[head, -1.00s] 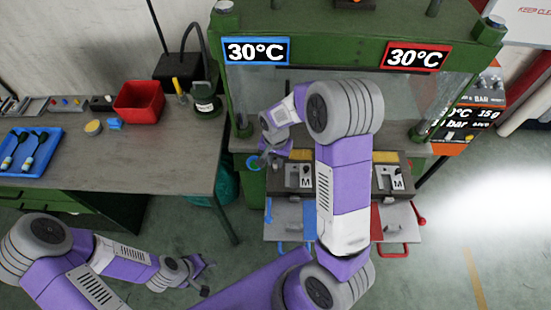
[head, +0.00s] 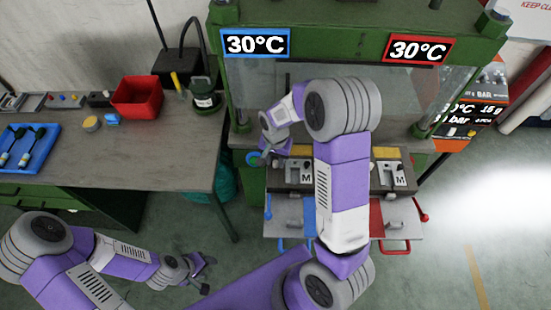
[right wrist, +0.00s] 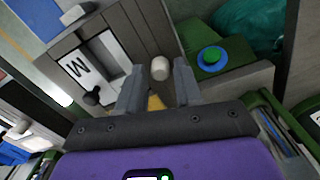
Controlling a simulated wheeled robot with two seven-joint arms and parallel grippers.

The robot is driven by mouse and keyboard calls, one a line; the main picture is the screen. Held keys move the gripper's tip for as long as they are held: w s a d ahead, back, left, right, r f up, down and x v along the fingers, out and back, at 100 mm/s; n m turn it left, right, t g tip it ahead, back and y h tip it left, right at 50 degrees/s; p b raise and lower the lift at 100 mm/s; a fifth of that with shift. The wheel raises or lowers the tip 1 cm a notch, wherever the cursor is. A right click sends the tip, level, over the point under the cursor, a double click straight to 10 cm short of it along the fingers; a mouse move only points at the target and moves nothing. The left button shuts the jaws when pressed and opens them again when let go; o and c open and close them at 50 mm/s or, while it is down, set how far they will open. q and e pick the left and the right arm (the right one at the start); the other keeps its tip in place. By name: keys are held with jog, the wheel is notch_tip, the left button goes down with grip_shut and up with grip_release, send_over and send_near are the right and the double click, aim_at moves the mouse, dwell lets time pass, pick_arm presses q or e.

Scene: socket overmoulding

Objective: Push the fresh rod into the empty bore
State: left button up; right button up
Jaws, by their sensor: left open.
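My right gripper (head: 266,153) is at the left end of the blue-side mould (head: 292,174), under the press. In the right wrist view its two fingers (right wrist: 159,85) stand apart. A pale, round-ended stub (right wrist: 160,68) shows between the fingertips, with a gap visible on each side; it may be the rod, and whether it is seated in a bore I cannot tell. The grey mould marked M (right wrist: 95,65) is beside it. No empty bore is clearly visible. My left gripper (head: 203,275) is open and empty, low over the floor left of the press.
A blue round button on a green base (right wrist: 210,57) is close to the right fingers. The red-side mould (head: 393,175) stands at right. The bench holds a red bin (head: 136,97) and a blue tray (head: 27,148). Green press posts flank the moulds.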

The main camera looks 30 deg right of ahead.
jog(key=shift+o, duration=1.2)
notch_tip(320, 180, up, 8)
jog(key=shift+f+p, duration=0.2)
jog(key=shift+p, duration=0.45)
